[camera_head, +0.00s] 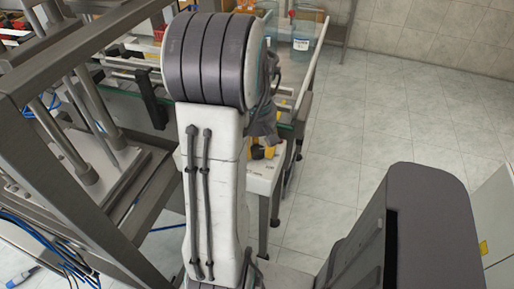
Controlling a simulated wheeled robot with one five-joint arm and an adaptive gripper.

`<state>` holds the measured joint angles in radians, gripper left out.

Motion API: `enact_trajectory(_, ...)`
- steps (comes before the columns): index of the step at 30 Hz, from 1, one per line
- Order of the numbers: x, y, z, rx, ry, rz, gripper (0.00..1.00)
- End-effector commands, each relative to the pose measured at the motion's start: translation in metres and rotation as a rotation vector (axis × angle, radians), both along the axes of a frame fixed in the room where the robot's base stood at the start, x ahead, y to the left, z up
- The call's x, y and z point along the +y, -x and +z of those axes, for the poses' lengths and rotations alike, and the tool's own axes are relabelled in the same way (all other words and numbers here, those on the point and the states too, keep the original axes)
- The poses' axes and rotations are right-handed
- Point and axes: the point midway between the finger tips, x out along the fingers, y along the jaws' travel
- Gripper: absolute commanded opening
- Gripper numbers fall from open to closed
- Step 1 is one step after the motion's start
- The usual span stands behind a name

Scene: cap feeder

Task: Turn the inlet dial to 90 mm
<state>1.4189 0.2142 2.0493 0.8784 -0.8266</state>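My arm stands upright in the middle of the head view and hides much of what lies behind it. A dark grey part at the end of my arm, which looks like my gripper (263,124), shows only in part behind the arm's right side. Its fingers cannot be made out. Small yellow and black parts (260,152) show just below it, on a pale machine surface (264,180). I cannot tell whether one of them is the inlet dial. No dial scale or number can be read.
A metal machine frame (75,195) with posts fills the left. Blue cables (45,262) lie at lower left. A conveyor (125,90) runs behind my arm. Bins (304,30) stand at the back. A white cabinet (498,225) is at far right. The tiled floor (375,130) at right is clear.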

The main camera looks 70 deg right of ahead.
Motion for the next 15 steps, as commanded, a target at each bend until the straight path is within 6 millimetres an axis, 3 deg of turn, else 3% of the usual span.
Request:
enact_trajectory(7, -0.0001, -0.0007, -0.0001, 0.000, 0.000, 0.002, 0.09)
enact_trajectory(15, -0.0004, -0.0007, -0.0007, 0.000, 0.000, -0.072, 0.08)
